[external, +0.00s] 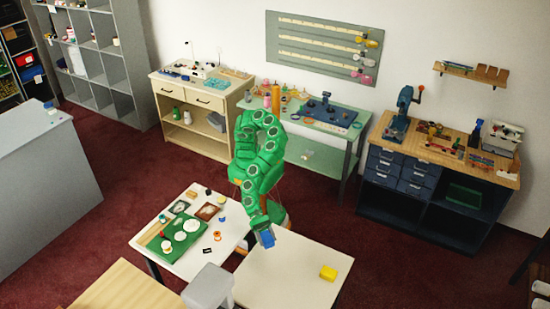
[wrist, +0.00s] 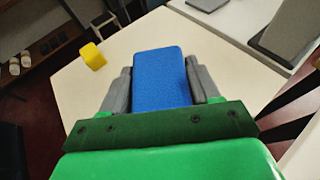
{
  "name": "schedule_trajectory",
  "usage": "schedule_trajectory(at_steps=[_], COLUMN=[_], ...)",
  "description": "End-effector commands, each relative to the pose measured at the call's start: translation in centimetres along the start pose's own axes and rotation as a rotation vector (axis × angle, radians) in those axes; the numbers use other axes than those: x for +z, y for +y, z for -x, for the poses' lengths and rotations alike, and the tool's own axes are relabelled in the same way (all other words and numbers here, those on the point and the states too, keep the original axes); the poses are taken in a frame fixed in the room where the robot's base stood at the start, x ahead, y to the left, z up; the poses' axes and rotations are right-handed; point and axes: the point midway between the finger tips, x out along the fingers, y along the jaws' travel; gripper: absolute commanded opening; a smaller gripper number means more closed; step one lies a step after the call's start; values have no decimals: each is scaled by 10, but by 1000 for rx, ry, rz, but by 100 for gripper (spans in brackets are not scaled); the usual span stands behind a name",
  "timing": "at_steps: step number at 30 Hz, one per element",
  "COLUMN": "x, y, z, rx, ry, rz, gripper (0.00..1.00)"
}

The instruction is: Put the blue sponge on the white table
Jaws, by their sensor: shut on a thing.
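My gripper (wrist: 161,90) is shut on the blue sponge (wrist: 161,78), with a grey finger on each side of it in the wrist view. In the external view the blue sponge (external: 266,238) hangs from the end of my green arm. It appears above the back left part of the white table (external: 285,275). The pale tabletop also fills much of the wrist view (wrist: 75,95). I cannot tell how high the sponge is above it.
A yellow block (external: 328,272) lies on the white table towards its right side; it also shows in the wrist view (wrist: 93,56). A second table (external: 215,255) with a green mat and several small items stands to the left. Most of the white table is clear.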

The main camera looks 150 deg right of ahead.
Motion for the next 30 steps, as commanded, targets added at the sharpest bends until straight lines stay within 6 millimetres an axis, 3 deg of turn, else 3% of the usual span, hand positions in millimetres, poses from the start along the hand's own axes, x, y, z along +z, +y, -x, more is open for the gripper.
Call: schedule_trajectory(at_steps=[3,8,15,24,30], x=[-7,-17,-39,-73,-97], y=[-52,-115,-202,-293,-334], z=[21,53,114,206,267], rx=[-99,-229,-425,-670,-811], ry=[1,2,3,6,10], rz=[-39,-91,-172,-275,-335], gripper=[32,32,32,32,32])
